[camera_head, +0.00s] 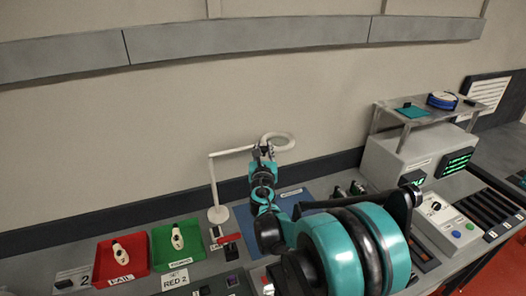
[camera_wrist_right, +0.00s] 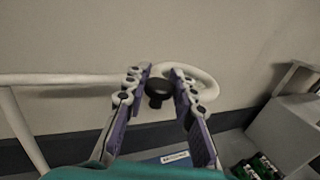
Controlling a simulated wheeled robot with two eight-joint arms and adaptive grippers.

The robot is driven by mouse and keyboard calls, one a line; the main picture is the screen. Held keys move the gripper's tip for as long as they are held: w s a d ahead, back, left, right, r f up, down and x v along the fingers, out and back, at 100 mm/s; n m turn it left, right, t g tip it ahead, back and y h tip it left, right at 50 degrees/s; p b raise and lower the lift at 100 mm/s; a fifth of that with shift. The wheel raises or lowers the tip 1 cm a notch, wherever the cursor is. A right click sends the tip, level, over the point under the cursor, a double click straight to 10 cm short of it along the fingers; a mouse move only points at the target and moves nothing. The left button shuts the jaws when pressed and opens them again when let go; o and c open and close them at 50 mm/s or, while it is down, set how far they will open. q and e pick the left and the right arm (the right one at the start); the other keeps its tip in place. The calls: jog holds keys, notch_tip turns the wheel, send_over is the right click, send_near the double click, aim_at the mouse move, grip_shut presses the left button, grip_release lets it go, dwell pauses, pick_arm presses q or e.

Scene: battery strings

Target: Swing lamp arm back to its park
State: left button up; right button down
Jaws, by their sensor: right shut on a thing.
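The white lamp (camera_head: 213,182) stands on a round base on the bench, with a thin upright post. Its arm (camera_head: 232,151) reaches right from the top of the post and ends in a white ring head (camera_head: 289,136). In the wrist view the lamp arm (camera_wrist_right: 65,79) comes in from the left and the ring (camera_wrist_right: 205,80) is just beyond my fingers. My right gripper (camera_head: 263,150) is at the ring end of the arm, shut on a dark knob (camera_wrist_right: 158,90) between its fingers. I cannot make out a marked park spot. My left gripper is not in view.
A red tray (camera_head: 104,271) and a green tray (camera_head: 160,258) each hold a small pale item, left of the lamp base. A blue mat (camera_head: 240,219) lies under my right arm. A grey instrument with a shelf (camera_head: 400,120) stands at right. The wall is close behind.

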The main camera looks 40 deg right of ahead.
jog(key=shift+w+d, duration=0.1)
jog(key=shift+d, duration=0.05)
jog(key=c, duration=1.3)
grip_release()
jog(key=shift+w, duration=0.1)
jog(key=shift+o, duration=0.2)
jog(key=v, duration=1.2)
